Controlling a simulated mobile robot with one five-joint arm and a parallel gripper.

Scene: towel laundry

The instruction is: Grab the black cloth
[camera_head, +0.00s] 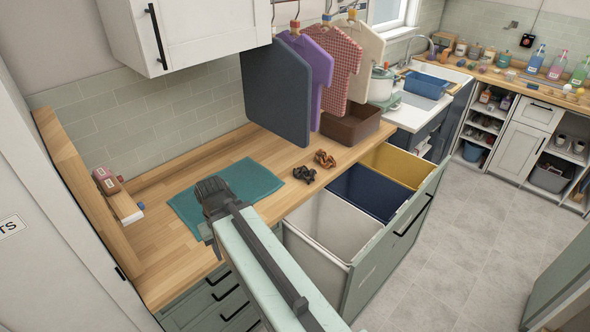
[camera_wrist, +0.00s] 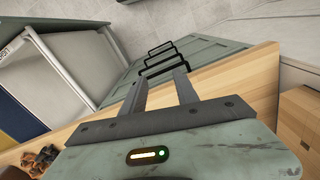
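A small crumpled black cloth (camera_head: 304,174) lies on the wooden counter (camera_head: 160,262), close to its front edge. A crumpled brown cloth (camera_head: 325,159) lies just behind and to its right.
A teal towel (camera_head: 232,190) lies flat on the counter. A pulled-out drawer holds white (camera_head: 333,224), blue (camera_head: 368,192) and yellow (camera_head: 398,164) bins below the cloths. A dark hanging item (camera_head: 277,92) and shirts hang above. A brown box (camera_head: 352,124) stands behind.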

